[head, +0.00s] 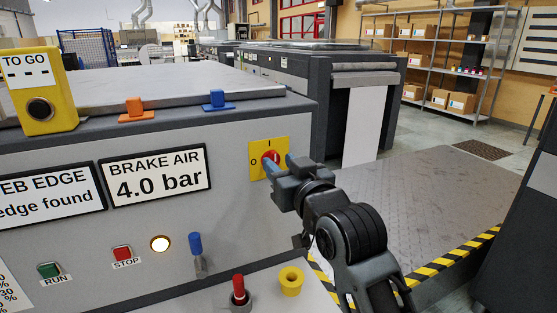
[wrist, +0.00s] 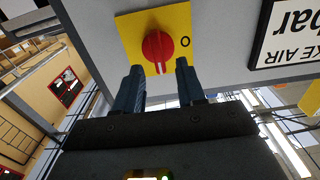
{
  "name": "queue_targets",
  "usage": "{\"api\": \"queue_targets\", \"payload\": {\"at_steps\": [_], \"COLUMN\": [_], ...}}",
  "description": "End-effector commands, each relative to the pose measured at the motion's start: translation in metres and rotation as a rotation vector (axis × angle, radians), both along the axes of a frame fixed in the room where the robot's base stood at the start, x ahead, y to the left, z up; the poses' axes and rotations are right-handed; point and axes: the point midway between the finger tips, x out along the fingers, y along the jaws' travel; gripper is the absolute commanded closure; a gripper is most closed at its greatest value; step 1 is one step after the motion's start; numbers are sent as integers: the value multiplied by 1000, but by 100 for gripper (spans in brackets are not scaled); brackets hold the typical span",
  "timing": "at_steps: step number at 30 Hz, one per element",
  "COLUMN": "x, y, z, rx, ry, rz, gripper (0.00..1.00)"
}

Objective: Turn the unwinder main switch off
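The main switch is a red round knob (head: 269,157) on a yellow square plate (head: 255,147) on the grey machine front. The plate has an I at the top and an O at the left in the head view. In the wrist view the red knob (wrist: 156,46) shows a white pointer line, which points away from the plate's centre towards the I side, not towards the O. My gripper (head: 283,165) is just in front of the plate. In the wrist view its two blue-grey fingers (wrist: 158,68) stand apart, with the knob beyond and between their tips; contact cannot be told.
The panel left of the switch holds a BRAKE AIR 4.0 bar sign (head: 155,174), a red STOP button (head: 122,253), a green RUN button (head: 49,270) and a lit lamp (head: 160,244). A blue-topped lever (head: 196,245) and a yellow ring (head: 291,281) sit below.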

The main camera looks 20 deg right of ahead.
Motion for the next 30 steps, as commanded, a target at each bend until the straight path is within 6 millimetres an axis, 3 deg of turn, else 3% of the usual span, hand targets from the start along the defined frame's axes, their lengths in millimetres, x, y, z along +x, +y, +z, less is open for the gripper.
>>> {"api": "queue_targets", "payload": {"at_steps": [6,14,27,30], "x": [17,18,18,18], "y": [0,0,0,0], "z": [0,0,0,0], "rx": [0,-1,-1,-1], "ry": [0,0,0,0], "rz": [0,0,0,0], "gripper": [61,61,100,100]}}
